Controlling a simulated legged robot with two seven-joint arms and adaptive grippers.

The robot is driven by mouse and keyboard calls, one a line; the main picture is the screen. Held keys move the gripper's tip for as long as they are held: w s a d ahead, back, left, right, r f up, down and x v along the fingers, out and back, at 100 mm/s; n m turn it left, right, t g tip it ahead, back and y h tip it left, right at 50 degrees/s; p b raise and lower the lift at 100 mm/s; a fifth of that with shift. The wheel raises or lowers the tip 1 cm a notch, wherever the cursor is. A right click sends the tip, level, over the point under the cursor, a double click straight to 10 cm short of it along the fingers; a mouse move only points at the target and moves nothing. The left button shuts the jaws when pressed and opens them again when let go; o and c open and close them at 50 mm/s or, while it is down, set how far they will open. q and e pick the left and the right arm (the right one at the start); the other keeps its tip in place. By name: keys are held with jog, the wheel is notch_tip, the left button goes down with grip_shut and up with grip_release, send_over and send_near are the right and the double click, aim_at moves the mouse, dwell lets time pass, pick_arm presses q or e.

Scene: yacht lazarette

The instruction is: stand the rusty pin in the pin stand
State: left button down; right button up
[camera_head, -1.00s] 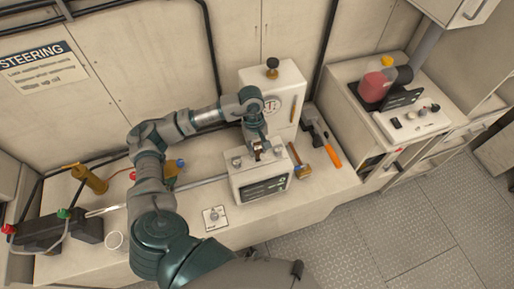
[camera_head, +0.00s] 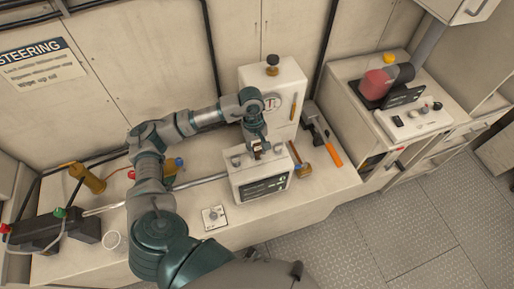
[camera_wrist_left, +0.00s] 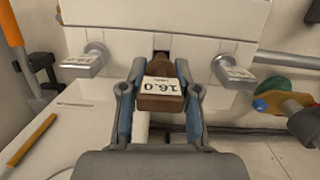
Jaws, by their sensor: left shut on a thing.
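My left gripper (camera_wrist_left: 160,100) is shut on a brown, rust-coloured block-like piece with a white label reading 16.0, which I take to be the rusty pin (camera_wrist_left: 160,103). In the head view the gripper (camera_head: 257,150) points down over the top of a white box with a dark display (camera_head: 264,186). A dark opening shows just behind the pin in the wrist view. I cannot tell whether the pin's lower end is inside anything. No part is clearly marked as the pin stand; a small white plate with a metal knob (camera_head: 214,217) lies on the bench. My right gripper is not in view.
Two metal knobs (camera_wrist_left: 87,60) flank the held piece. A wooden-handled tool (camera_head: 301,163) and an orange-handled tool (camera_head: 332,157) lie to the right. A white cup (camera_head: 113,242) and a brass cylinder (camera_head: 88,178) stand at the left. The front right bench is clear.

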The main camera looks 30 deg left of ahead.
pick_arm(q)
jog(key=shift+f+b, duration=0.85)
jog(key=shift+f, duration=0.15)
jog(key=c, duration=0.8)
grip_release()
jog(key=shift+o, duration=0.2)
notch_tip(320, 180, up, 12)
jog(key=w+a, duration=0.1)
jog(key=a, duration=0.1)
jog(key=shift+f, duration=0.15)
jog(key=shift+w, duration=0.1)
